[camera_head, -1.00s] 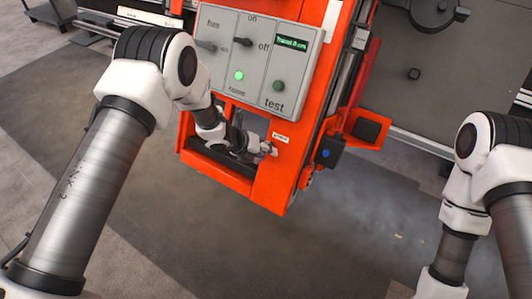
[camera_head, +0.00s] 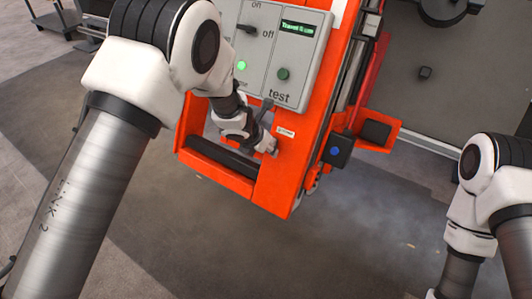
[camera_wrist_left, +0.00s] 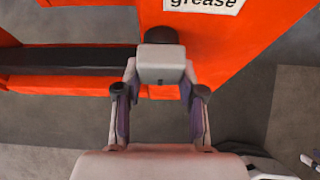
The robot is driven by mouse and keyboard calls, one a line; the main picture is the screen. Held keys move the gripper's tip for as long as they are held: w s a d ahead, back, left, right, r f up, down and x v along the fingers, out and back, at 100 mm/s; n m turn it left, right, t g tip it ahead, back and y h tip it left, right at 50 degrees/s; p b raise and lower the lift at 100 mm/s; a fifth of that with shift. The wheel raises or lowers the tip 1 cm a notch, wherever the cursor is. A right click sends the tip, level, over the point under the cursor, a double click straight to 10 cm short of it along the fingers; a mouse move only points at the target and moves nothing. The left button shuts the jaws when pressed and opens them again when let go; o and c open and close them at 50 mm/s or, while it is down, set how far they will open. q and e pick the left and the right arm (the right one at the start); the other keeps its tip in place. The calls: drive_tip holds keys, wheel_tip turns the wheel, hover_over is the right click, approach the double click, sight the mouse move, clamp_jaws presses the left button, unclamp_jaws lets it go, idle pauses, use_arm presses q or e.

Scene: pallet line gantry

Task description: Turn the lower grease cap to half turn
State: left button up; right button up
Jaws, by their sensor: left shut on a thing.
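The lower grease cap (camera_wrist_left: 161,64) is a grey block-shaped grip in front of a dark round part on the orange frame, below a white "grease" label (camera_wrist_left: 205,4) in the left wrist view. My left gripper (camera_wrist_left: 160,80) has its two fingers on either side of the cap and is shut on it. In the head view my left gripper (camera_head: 262,142) reaches the orange frame's lower right part, just below a small white label (camera_head: 286,131); the cap is mostly hidden there. My right arm shows at the right edge, but its gripper is out of view.
The orange frame (camera_head: 276,187) carries a grey control panel (camera_head: 290,60) with a lit green lamp (camera_head: 241,65) above my left wrist. A dark box with a blue button (camera_head: 336,151) sticks out to the right. The floor in front is clear.

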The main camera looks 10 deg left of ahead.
idle(0.4)
use_arm(q)
drive_tip(key=o, duration=1.2)
drive_tip(key=shift+c, duration=0.2)
drive_tip(key=shift+r, duration=0.1)
drive_tip(key=v, duration=1.2)
